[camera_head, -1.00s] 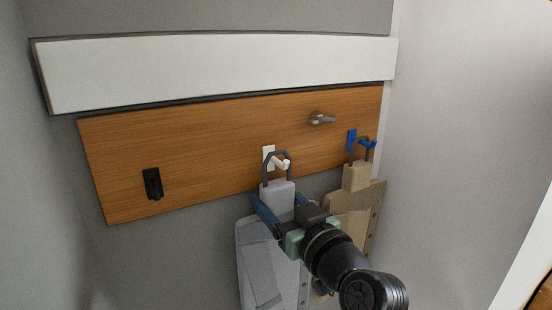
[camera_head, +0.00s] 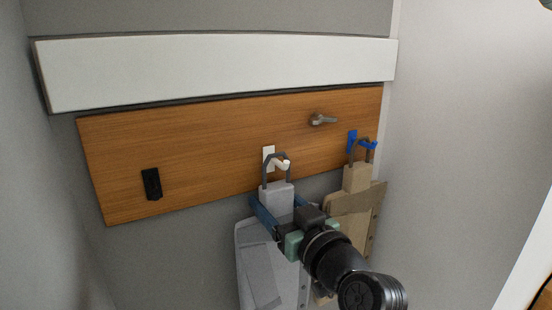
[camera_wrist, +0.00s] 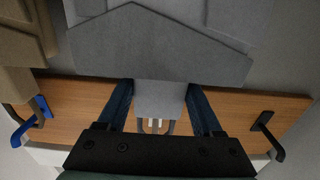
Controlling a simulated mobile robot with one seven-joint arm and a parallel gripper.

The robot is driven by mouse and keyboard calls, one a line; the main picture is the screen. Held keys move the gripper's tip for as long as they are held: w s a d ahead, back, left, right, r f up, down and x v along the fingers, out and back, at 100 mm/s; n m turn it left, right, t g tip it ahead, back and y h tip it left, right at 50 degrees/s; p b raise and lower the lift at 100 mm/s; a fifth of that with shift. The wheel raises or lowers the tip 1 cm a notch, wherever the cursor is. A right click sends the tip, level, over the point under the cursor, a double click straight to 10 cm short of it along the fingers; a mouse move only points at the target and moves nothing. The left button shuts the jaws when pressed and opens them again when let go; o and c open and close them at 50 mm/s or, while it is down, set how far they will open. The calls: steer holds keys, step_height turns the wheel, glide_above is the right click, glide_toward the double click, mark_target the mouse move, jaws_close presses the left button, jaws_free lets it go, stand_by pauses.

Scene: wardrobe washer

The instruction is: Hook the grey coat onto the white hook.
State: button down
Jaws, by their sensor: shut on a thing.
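The grey coat (camera_head: 262,262) hangs upright in front of the wall, with a dark loop (camera_head: 265,168) at its top. The loop is around or right in front of the white hook (camera_head: 268,156); the hook's peg shows at the loop's upper right. I cannot tell whether the loop rests on the peg. My gripper (camera_head: 277,207) is shut on the block below the loop. In the wrist view, the blue fingers (camera_wrist: 160,105) flank this grey block, and the grey coat (camera_wrist: 160,45) fills the upper middle. The white hook (camera_wrist: 152,124) shows partly behind the loop.
A beige coat (camera_head: 350,210) hangs on a blue hook (camera_head: 353,141) close to the right of my gripper. A grey metal hook (camera_head: 322,119) and a black hook (camera_head: 152,184) are empty on the wooden board (camera_head: 200,140). A side wall stands at right.

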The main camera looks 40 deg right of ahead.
stand_by(0.4)
steer(key=shift+c, duration=0.2)
jaws_free()
steer(key=shift+o, duration=0.2)
steer(key=shift+f, duration=0.25)
steer(key=b+v, duration=0.5)
steer(key=v, duration=0.8)
steer(key=shift+r, duration=0.2)
